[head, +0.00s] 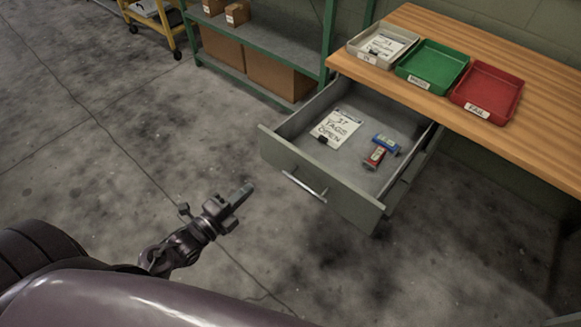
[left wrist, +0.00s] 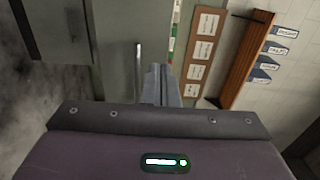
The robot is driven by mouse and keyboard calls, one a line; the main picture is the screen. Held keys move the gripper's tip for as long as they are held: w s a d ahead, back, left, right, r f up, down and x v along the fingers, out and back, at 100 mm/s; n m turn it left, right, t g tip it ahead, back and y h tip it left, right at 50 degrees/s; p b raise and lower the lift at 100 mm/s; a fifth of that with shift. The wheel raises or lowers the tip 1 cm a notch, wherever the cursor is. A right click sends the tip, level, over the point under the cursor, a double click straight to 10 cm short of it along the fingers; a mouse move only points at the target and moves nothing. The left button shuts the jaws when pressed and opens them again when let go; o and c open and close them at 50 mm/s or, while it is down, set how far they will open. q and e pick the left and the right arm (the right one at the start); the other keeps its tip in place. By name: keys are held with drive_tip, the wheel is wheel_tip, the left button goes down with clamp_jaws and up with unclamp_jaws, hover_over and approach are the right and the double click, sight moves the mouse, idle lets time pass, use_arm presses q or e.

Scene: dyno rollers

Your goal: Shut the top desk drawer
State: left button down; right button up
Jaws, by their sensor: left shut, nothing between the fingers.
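The top desk drawer (head: 345,197) is pulled well out from under the wooden desktop (head: 537,105), with its inside showing. Its grey-green front carries a metal bar handle (head: 303,187). In the left wrist view the closed fingers (left wrist: 160,85) point toward a grey panel with a vertical bar handle (left wrist: 138,65). My right gripper is not in view.
A beige tray (head: 355,50), a green tray (head: 414,80) and a red tray (head: 467,102) stand on the desktop. A green-framed shelf (head: 270,45) with cardboard boxes and a yellow cart (head: 128,18) stand at the back. The floor around my left gripper is clear.

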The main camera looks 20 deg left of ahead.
sight(289, 152)
use_arm(q)
drive_tip(key=x, duration=1.4)
drive_tip(key=shift+p, duration=0.3)
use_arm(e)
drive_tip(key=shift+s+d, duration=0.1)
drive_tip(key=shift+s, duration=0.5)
use_arm(q)
drive_tip(key=shift+w, duration=0.1)
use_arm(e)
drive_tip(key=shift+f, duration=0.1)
